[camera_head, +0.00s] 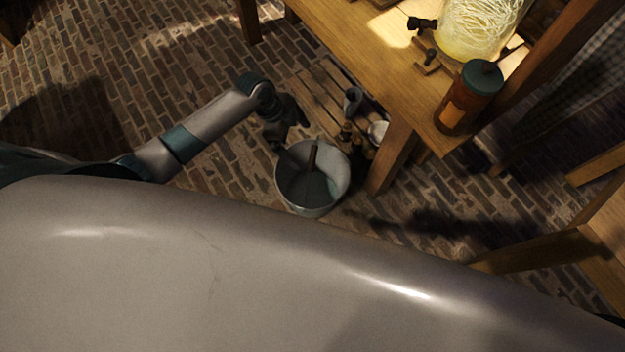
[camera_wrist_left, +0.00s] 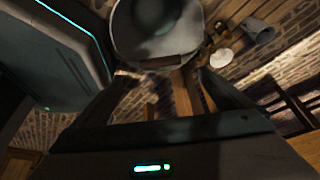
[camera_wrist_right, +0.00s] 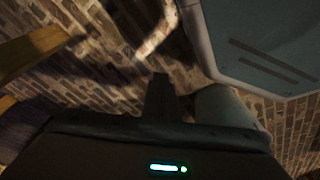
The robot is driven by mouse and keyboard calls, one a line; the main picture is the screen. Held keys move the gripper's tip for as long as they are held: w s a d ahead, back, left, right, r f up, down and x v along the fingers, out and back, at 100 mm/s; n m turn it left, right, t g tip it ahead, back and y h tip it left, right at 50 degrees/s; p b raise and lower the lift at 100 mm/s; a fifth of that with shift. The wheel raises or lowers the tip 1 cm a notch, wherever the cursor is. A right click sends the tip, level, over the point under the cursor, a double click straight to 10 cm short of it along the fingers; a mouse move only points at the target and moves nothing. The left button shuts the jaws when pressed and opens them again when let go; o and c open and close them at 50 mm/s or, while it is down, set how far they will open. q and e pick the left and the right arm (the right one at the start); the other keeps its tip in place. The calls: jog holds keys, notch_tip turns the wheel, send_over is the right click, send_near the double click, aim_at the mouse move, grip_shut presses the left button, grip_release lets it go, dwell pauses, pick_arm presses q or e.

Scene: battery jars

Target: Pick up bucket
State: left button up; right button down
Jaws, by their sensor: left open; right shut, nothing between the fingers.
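The bucket (camera_head: 340,172) is a grey metal pail standing upright on the brick floor beside a table leg in the head view. A handle with a wooden grip (camera_wrist_left: 160,62) shows at its near side in the left wrist view, where the bucket (camera_wrist_left: 125,38) is at the top. My left gripper (camera_head: 284,143) is open and empty, just off the bucket's upper left rim in the head view. In the left wrist view its fingers (camera_wrist_left: 163,85) point towards the grip, which is not between them. My right gripper (camera_wrist_right: 158,82) is shut and empty, over brick floor.
A wooden table (camera_head: 345,40) stands above and right of the bucket. It bears a brown jar with a dark lid (camera_head: 468,95) and a large glass jar (camera_head: 480,28). A low slatted board (camera_head: 320,98) with small vessels lies beside the bucket. Floor left of the bucket is clear.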

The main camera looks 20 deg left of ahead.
aim_at(311, 157)
pick_arm(q)
jog(key=x, duration=0.5)
jog(key=shift+f, duration=0.3)
jog(key=shift+d+f, duration=0.2)
jog(key=shift+f, duration=0.2)
pick_arm(e)
jog(key=shift+w+a+r, duration=0.1)
jog(key=shift+w+r, duration=0.15)
jog(key=shift+r, duration=0.5)
pick_arm(q)
jog(key=shift+d+f, duration=0.2)
jog(key=shift+f, duration=0.3)
jog(key=x, duration=0.3)
jog(key=shift+w+a+b, duration=0.1)
jog(key=shift+a+b, duration=0.05)
jog(key=shift+b, duration=0.25)
jog(key=shift+f, duration=0.55)
pick_arm(e)
jog(key=shift+s+r, duration=0.35)
jog(key=shift+r, duration=0.1)
